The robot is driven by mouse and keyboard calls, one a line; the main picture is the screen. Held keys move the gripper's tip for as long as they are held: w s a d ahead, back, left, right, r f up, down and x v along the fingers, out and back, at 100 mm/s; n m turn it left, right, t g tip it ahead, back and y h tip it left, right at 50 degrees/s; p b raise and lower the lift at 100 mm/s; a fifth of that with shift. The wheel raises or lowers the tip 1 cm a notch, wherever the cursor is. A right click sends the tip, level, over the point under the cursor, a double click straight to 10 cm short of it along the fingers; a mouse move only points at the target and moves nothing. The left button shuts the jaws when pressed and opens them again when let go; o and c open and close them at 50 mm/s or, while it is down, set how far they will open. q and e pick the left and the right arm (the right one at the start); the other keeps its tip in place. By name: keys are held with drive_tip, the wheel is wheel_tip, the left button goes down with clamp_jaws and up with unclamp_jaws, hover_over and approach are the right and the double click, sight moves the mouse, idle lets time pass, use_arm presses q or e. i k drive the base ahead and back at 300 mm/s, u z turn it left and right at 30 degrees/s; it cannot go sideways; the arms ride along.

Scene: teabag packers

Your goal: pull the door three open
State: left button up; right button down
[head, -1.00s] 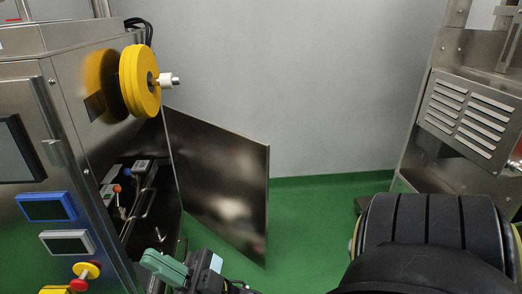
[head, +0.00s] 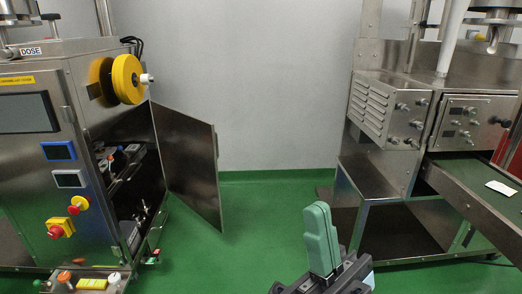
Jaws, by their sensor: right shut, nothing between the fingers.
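A flat dark metal door (head: 188,160) stands swung open from the side of the left machine (head: 95,150). It hangs on its edge nearest the machine, and its free edge points right, into the room. Whether this is door three cannot be read. My right gripper (head: 317,212) is at the bottom centre, with green fingers pointing up. It is shut and empty, to the right of the door and apart from it in the picture. My left gripper is not in view.
A yellow reel (head: 127,79) sticks out above the door. A panel with colored knobs (head: 82,281) is at the lower left. A steel machine on an open frame (head: 375,165) stands at the right. Green floor (head: 265,205) is clear between the machines.

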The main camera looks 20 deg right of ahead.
sight(188, 145)
drive_tip(key=u, duration=0.65)
drive_tip(key=i, duration=0.5)
drive_tip(key=u, duration=0.7)
drive_tip(key=i, duration=0.75)
drive_tip(key=z, duration=0.8)
drive_tip(key=i, duration=0.6)
drive_tip(key=z, duration=0.75)
